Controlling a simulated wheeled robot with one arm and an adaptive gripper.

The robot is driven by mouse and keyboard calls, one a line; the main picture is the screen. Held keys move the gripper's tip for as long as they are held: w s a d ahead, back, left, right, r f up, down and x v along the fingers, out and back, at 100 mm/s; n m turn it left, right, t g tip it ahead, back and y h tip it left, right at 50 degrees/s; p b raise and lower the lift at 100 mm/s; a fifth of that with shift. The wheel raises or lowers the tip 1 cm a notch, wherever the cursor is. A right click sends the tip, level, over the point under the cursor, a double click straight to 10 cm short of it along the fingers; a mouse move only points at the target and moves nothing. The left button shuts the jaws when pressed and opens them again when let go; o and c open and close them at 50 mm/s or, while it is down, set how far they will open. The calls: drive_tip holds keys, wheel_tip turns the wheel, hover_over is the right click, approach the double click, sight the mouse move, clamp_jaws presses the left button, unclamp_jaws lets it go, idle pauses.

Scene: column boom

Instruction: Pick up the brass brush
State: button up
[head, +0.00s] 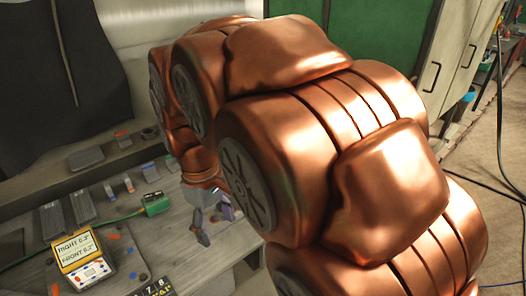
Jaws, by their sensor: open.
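My gripper (213,224) hangs low over the grey workbench (178,262), at the end of my large copper-coloured arm. Its fingers are small in the picture and stand apart, with nothing visible between them. A purple patch shows beside the fingers; I cannot tell whether it is part of the gripper or a thing behind it. I cannot make out the brass brush. My arm hides much of the bench's right side.
A green block (155,203) with a green cable lies left of my gripper. A yellow-framed device (80,258) reads "RIGHT 0.3" and "FRONT 0.2". Dark grey trays (68,212) and small blocks stand farther left. Cabinets (462,55) and floor cables are at right.

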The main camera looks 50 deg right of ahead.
drive_tip(key=w+d+r+n, duration=0.2)
drive_tip(key=w+d+n, duration=0.4)
drive_tip(key=w+d, duration=1.25)
drive_tip(key=w+d+f+n, duration=0.1)
drive_tip(key=d+f+n, duration=0.1)
drive_tip(key=d, duration=0.5)
drive_tip(key=w+d+f+n+t, duration=0.1)
drive_tip(key=w+d+f+n, duration=0.1)
drive_tip(key=d, duration=0.5)
drive_tip(key=w+d+f+n+b, duration=0.1)
drive_tip(key=d+f+n, duration=0.1)
drive_tip(key=d+n, duration=0.2)
drive_tip(key=shift+w+d+f, duration=0.1)
drive_tip(key=shift+d+f, duration=0.1)
drive_tip(key=shift+d, duration=0.6)
drive_tip(key=shift+w+d+f, duration=0.1)
drive_tip(key=shift+d+f, duration=0.1)
drive_tip(key=shift+d, duration=0.55)
drive_tip(key=shift+s+d+f, duration=0.1)
drive_tip(key=shift+d+f, duration=0.1)
drive_tip(key=shift+d, duration=0.1)
drive_tip(key=shift+a+f+p, duration=0.15)
drive_tip(key=shift+f+p, duration=0.4)
drive_tip(key=shift+f, duration=1.25)
drive_tip(key=shift+a+f+p, duration=0.1)
drive_tip(key=shift+f+p, duration=0.45)
drive_tip(key=shift+f, duration=1.5)
drive_tip(key=shift+f+b, duration=0.25)
drive_tip(key=shift+b, duration=0.25)
